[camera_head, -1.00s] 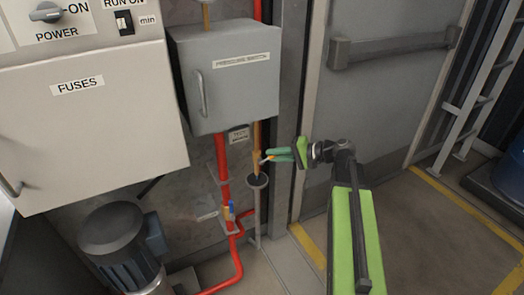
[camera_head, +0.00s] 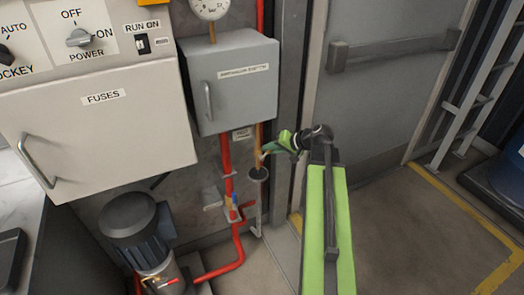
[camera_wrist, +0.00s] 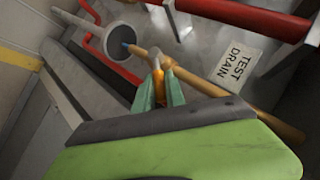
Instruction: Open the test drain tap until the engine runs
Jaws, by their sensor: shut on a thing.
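My gripper (camera_head: 268,149) reaches left to the thin copper drain pipe (camera_head: 259,133) below the grey pressure switch box. In the wrist view its two green fingers (camera_wrist: 161,92) are shut on the small test drain tap (camera_wrist: 158,72), which sits on the copper pipe. The fingers hide part of the tap, so I cannot tell how far it is turned. The pipe's end points into a grey funnel (camera_wrist: 114,52), also in the head view (camera_head: 258,173). A white TEST DRAIN label (camera_wrist: 238,68) is beside the pipe. No engine is clearly in view.
The pressure switch box (camera_head: 232,85) is above the tap, with a gauge (camera_head: 209,8) over it. A grey door (camera_head: 390,90) and open floor lie to the right.

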